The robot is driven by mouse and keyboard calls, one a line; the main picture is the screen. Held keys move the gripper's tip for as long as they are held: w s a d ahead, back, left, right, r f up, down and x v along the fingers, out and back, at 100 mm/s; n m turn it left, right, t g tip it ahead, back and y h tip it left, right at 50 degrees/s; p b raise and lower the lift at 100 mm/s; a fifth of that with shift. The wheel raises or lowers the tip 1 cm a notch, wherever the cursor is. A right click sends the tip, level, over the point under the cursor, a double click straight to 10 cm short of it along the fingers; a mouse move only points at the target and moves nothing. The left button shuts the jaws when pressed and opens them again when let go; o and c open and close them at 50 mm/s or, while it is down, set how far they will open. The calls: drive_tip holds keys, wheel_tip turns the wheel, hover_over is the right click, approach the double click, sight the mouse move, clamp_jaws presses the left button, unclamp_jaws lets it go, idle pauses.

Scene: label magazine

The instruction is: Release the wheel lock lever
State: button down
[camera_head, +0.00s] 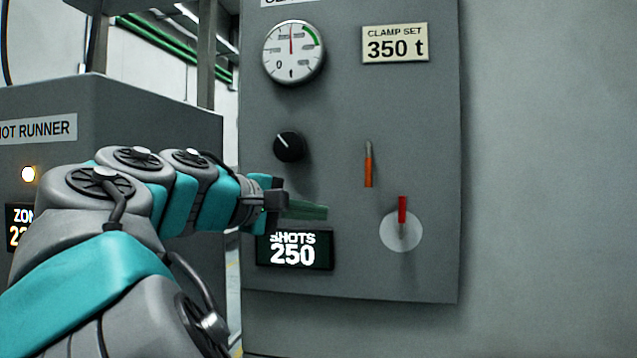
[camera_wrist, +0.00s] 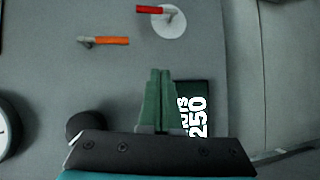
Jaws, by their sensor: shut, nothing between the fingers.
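Two small levers are on the grey panel, and no label shows which one is the wheel lock lever. The orange lever (camera_head: 368,170) is upright with a grey end at its top; it also shows in the wrist view (camera_wrist: 112,40). The red lever (camera_head: 402,208) stands upright over a pale round disc (camera_head: 387,233); it also shows in the wrist view (camera_wrist: 150,9). My gripper (camera_head: 324,212) is shut and empty, its green fingers together in the wrist view (camera_wrist: 160,72). It is left of both levers and apart from them, in front of the panel by the SHOTS display.
The panel (camera_head: 420,110) also carries a round gauge (camera_head: 293,52), a black knob (camera_head: 289,147), a CLAMP SET 350 t plate (camera_head: 395,43) and a SHOTS 250 display (camera_head: 294,252). A grey HOT RUNNER cabinet (camera_head: 170,130) stands at left. The panel around the levers is clear.

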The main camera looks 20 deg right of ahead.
drive_tip(key=a+r+h, duration=0.2)
drive_tip(key=a+r, duration=0.3)
drive_tip(key=shift+a+r+t, duration=0.2)
drive_tip(key=shift+t, duration=0.2)
approach(368, 173)
drive_tip(key=w+d, duration=0.4)
drive_tip(key=d, duration=0.1)
drive_tip(key=shift+d+f+b, duration=0.35)
drive_tip(key=shift+f+b, duration=0.05)
drive_tip(key=shift+f, duration=0.05)
